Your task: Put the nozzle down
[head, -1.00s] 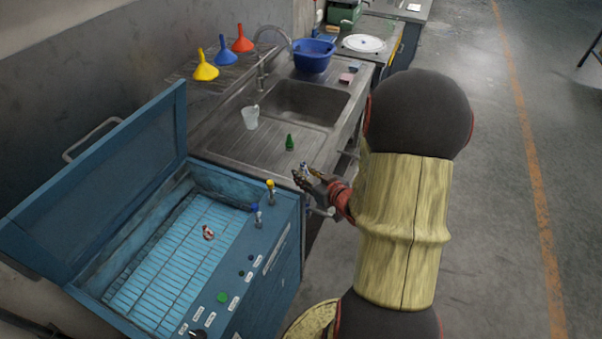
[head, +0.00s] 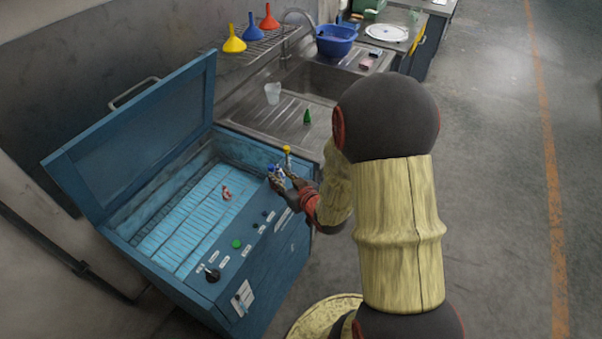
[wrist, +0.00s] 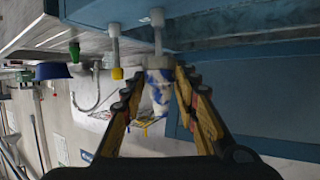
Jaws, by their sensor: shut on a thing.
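My gripper (head: 283,179) is shut on a small white piece with blue patches, which I take to be the nozzle (wrist: 157,92). The wrist view shows it between both fingers (wrist: 160,105). In the head view my gripper is at the right rim of the blue open-lidded washing cabinet (head: 268,262), close to its blue-topped post. The piece is mostly hidden there by the fingers. In the wrist view it overlaps the end of a white post (wrist: 157,30), so I cannot tell whether they touch. A small red-and-white piece (head: 226,193) lies on the slatted floor inside the cabinet.
A yellow-topped post (head: 287,153) stands just beyond my gripper. The raised lid (head: 140,140) is at the left. Behind are a sink drainboard with a green cone (head: 307,117) and white cup (head: 272,93), funnels and a blue basin (head: 336,40). The slatted floor is mostly bare.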

